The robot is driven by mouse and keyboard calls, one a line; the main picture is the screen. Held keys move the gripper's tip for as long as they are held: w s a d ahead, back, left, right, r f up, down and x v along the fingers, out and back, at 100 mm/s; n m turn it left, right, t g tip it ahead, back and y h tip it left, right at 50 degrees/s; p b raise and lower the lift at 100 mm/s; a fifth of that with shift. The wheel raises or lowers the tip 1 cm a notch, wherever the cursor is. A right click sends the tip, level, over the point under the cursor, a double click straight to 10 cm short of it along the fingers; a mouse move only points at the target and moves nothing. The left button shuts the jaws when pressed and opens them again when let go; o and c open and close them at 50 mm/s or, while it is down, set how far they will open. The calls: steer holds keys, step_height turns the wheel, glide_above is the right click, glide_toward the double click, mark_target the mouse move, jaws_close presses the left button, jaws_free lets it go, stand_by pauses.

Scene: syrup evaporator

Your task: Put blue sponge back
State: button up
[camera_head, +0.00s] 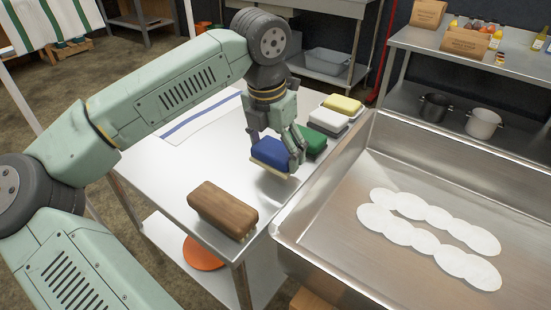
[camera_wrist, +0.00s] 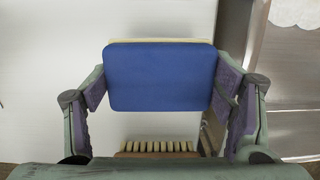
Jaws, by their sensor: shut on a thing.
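The blue sponge (camera_head: 271,153) has a blue top and a pale cream underside. My gripper (camera_head: 278,150) is shut on it and holds it over the metal table (camera_head: 190,170). In the wrist view the sponge (camera_wrist: 160,77) sits level between the two purple-padded fingers of my gripper (camera_wrist: 165,90), gripped at its left and right sides. I cannot tell whether its underside touches the table. A green sponge (camera_head: 315,141), a white one (camera_head: 328,121) and a yellow one (camera_head: 342,104) stand in a row behind and to the right.
A brown wooden-backed brush (camera_head: 222,210) lies at the table's front; its bristles (camera_wrist: 155,146) show in the wrist view. A steel evaporator pan (camera_head: 350,250) with white patches borders the table on the right. A striped cloth (camera_head: 200,115) lies at the back left. Bare table surrounds the sponge's left side.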

mark_target(276, 162)
steer(key=shift+f, duration=1.55)
steer(key=shift+f, duration=0.1)
steer(key=shift+f, duration=0.15)
steer(key=o, duration=1)
steer(key=shift+r, duration=0.2)
